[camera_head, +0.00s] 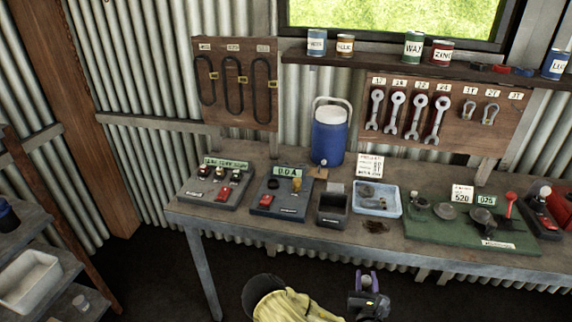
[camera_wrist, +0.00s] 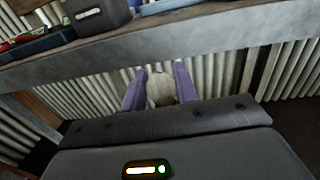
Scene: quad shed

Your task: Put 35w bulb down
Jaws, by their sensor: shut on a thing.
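My gripper (camera_head: 367,280) is in front of the workbench (camera_head: 330,228), below its front edge in the head view. Its two purple fingers also show in the wrist view (camera_wrist: 160,88), shut on a pale rounded thing, which I take to be the 35w bulb (camera_wrist: 160,92). The bulb is held in the air, apart from the bench, and its marking cannot be read. In the head view the bulb is too small to make out clearly.
On the bench stand a switch panel (camera_head: 213,185), a D.O.A. tester (camera_head: 282,195), a dark open bin (camera_head: 333,207), a pale blue tray (camera_head: 377,199), a blue cooler (camera_head: 329,138) and a green mat (camera_head: 460,235). Bare bench shows along the front edge.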

